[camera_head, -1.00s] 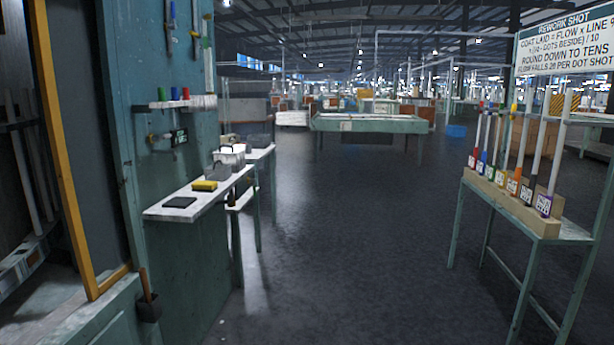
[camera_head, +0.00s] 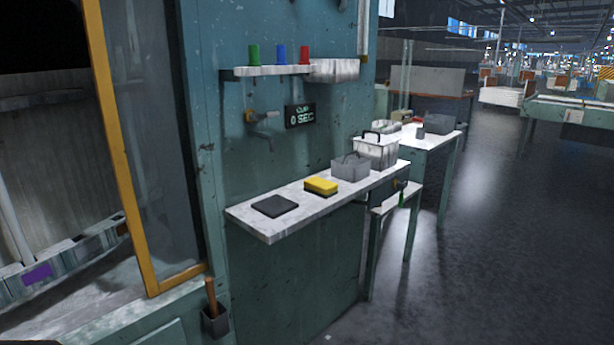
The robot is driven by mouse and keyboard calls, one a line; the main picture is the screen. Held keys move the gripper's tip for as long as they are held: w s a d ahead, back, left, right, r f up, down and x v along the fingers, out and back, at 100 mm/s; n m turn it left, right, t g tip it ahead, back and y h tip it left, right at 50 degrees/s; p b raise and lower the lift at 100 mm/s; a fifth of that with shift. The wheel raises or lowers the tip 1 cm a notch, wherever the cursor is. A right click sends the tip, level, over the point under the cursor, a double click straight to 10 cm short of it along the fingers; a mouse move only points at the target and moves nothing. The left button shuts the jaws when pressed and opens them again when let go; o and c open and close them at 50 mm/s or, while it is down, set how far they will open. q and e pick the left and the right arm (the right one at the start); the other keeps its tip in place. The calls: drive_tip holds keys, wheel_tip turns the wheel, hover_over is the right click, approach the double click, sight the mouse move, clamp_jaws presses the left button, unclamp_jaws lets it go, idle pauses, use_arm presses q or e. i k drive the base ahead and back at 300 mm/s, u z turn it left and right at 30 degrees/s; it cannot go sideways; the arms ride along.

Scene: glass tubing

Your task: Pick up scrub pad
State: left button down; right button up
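A yellow block (camera_head: 321,185) with a dark lower layer, which looks like the scrub pad, lies on a narrow white shelf (camera_head: 262,228) fixed to the green wall. A flat dark square pad (camera_head: 275,206) lies to its left, nearer the shelf's left end. I cannot fully tell from looks alone which of the two is the scrub pad. Nothing covers either one. Neither of my grippers is in view.
A grey container (camera_head: 350,168) and a white handled container (camera_head: 376,151) stand right of the yellow block. Above are a small shelf with green, blue and red items (camera_head: 281,54), a tap (camera_head: 262,127) and a "0 SEC" display (camera_head: 300,115). Floor at right is open.

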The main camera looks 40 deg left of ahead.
sight(317, 186)
drive_tip(key=u, duration=1)
drive_tip(key=i, duration=1.05)
drive_tip(key=u, duration=1.1)
